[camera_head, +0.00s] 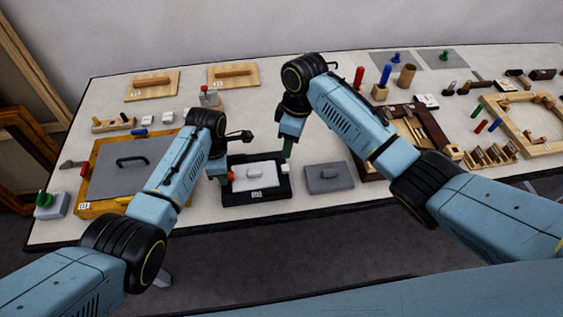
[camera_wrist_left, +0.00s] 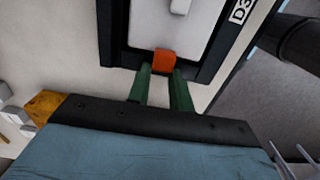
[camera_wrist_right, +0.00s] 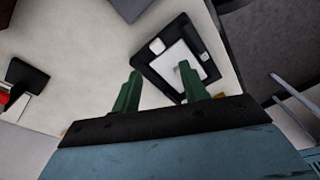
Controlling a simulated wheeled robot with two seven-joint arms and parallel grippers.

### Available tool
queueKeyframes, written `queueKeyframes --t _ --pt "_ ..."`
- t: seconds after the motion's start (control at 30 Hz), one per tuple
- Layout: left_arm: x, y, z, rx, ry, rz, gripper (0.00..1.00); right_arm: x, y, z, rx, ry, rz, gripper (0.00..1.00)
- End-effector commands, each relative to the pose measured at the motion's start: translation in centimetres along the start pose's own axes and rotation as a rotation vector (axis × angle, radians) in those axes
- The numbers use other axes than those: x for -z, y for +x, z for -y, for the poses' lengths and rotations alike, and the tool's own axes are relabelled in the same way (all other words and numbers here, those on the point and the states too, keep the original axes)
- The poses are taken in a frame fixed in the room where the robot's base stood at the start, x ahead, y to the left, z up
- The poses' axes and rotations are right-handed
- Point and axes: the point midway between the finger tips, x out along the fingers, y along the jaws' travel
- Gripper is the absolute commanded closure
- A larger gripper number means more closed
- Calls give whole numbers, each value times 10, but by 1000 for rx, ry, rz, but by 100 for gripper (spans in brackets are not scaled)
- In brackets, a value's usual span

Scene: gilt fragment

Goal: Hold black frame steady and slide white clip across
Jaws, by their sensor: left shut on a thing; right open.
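The black frame (camera_head: 240,194) lies on the table around a white panel (camera_head: 257,180) with a raised handle. An orange clip (camera_wrist_left: 163,62) sits on its left side. My left gripper (camera_wrist_left: 160,80) is at that edge, its green fingers closed on either side of the orange clip. The white clip (camera_head: 285,169) is on the frame's right side; it also shows in the right wrist view (camera_wrist_right: 157,46). My right gripper (camera_head: 288,152) is open and empty, above and close to the white clip. In the right wrist view its fingers (camera_wrist_right: 158,85) are wide apart.
A grey plate with a handle (camera_head: 329,178) lies just right of the frame. A large grey panel in a wooden frame (camera_head: 88,202) is to the left, partly behind my left arm. A dark brown wooden frame (camera_head: 437,128) with parts stands farther right. The table's front edge is close.

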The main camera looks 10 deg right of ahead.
Motion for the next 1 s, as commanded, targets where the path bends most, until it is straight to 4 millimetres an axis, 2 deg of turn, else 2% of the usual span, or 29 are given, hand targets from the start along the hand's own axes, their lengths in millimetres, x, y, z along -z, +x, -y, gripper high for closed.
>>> queueKeyframes --t 0.3,0.57,0.77,1.0 --pt "0 0 0 0 0 0 100 -28 -11 -14 53 -347 -209 56" --pt "0 0 0 0 0 0 100 -35 -13 -18 42 -459 -277 56" --pt "0 0 0 0 0 0 100 -28 14 -15 46 -461 -277 56" --pt "0 0 0 0 0 0 100 -15 62 -10 45 -460 -276 56"
